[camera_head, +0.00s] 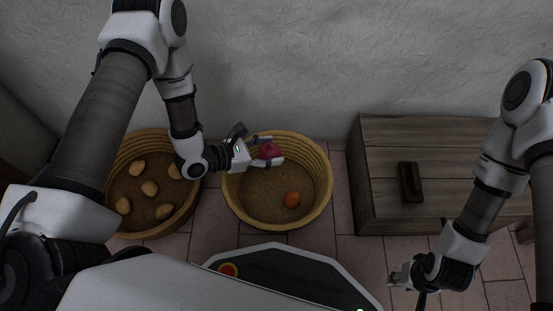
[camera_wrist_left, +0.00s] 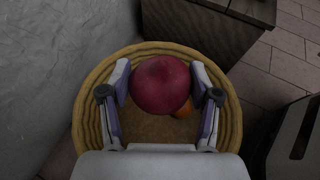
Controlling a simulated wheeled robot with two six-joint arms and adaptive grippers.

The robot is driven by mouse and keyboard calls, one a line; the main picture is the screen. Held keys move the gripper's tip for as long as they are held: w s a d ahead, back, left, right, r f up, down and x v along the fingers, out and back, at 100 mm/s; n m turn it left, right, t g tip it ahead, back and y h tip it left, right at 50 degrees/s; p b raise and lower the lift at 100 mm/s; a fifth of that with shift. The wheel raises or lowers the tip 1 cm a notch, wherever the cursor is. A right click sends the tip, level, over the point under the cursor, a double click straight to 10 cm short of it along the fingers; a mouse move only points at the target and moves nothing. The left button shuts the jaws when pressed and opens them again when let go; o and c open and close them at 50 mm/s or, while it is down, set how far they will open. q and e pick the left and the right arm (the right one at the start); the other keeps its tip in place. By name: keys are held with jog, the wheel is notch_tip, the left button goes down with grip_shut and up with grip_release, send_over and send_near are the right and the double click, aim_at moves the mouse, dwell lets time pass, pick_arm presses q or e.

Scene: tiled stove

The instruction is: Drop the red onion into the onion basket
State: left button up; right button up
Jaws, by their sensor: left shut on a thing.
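The red onion (camera_head: 269,151) is held between the fingers of my left gripper (camera_head: 268,151), over the back part of a round woven basket (camera_head: 321,207). In the left wrist view the onion (camera_wrist_left: 160,84) sits between both fingertips of the left gripper (camera_wrist_left: 160,85), with the basket rim (camera_wrist_left: 234,130) around it below. An orange-brown onion (camera_head: 291,199) lies on the basket's floor; it is partly hidden behind the red onion in the wrist view (camera_wrist_left: 184,109). My right gripper (camera_head: 396,278) is low at the right, away from the basket; its fingers are too small to judge.
Another woven basket (camera_head: 110,224) with several potatoes (camera_head: 150,188) stands at the left. A wooden chest (camera_head: 440,165) with a dark object (camera_head: 411,183) on it stands at the right. The plaster wall (camera_head: 300,60) is close behind the baskets. Tiled floor shows between basket and chest.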

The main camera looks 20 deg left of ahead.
pick_arm(q)
jog(key=shift+s+d+f, duration=0.15)
jog(key=shift+d+f, duration=0.15)
jog(key=shift+f, duration=0.3)
jog(key=shift+s+d+f, duration=0.15)
jog(key=shift+d+f, duration=0.15)
jog(key=shift+f, duration=0.3)
jog(key=shift+d+f, duration=0.1)
jog(key=shift+f, duration=0.25)
notch_tip(320, 180, down, 5)
jog(key=b, duration=0.5)
jog(key=shift+f, duration=0.2)
jog(key=o, duration=1.3)
jog(key=shift+c, duration=0.2)
jog(key=v, duration=1.2)
